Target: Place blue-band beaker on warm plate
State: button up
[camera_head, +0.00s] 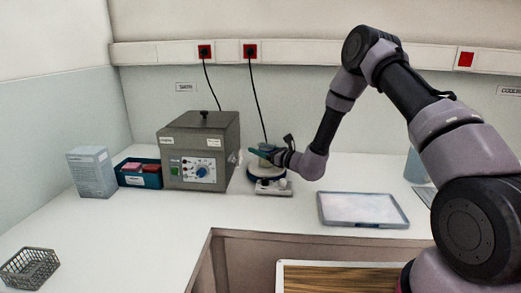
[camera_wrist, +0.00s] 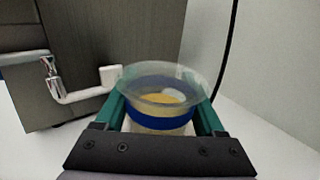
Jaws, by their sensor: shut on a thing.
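The blue-band beaker (camera_wrist: 160,113) is clear, with a wide blue band and a yellowish content with a pale lump. It stands roughly upright between the teal fingers of my gripper (camera_wrist: 162,98), which is shut on it. In the head view my gripper (camera_head: 264,152) is over a small white plate unit (camera_head: 274,188) with a round, blue-edged top, which looks like the warm plate. The beaker is hard to make out there. I cannot tell whether its base touches the plate. In the wrist view the beaker and gripper hide what lies below.
A grey box oven (camera_head: 203,152) stands close left of my gripper; its white bent side pipe (camera_wrist: 85,95) shows near the beaker. A black cable (camera_head: 257,100) hangs behind. A shallow tray (camera_head: 363,224) lies right. A blue bin (camera_head: 139,181), white carton (camera_head: 92,172) and wire basket (camera_head: 29,268) are left.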

jog(key=o, duration=1.5)
jog(key=shift+r, duration=0.1)
jog(key=v, duration=1.2)
jog(key=s+r+n+g, duration=0.5)
jog(key=s+r+n, duration=0.2)
jog(key=r, duration=0.3)
jog(key=s+r+n+g, duration=0.5)
jog(key=s+r+n, duration=0.15)
jog(key=r, duration=0.35)
jog(key=s+d+r+n+t+h, duration=0.2)
jog(key=s+d+r+h, duration=0.1)
jog(key=d, duration=0.4)
jog(key=s+d+r+n+t+h, duration=0.2)
jog(key=s+d+r+n+h, duration=0.1)
jog(key=s+d, duration=0.4)
jog(key=s+d+r+n+t+h, duration=0.2)
jog(key=s+d+r+h, duration=0.3)
jog(key=d, duration=0.3)
jog(key=shift+s+d+r+n+h, duration=0.1)
jog(key=shift+s+r+n+h, duration=0.05)
jog(key=shift+s+n+h, duration=0.4)
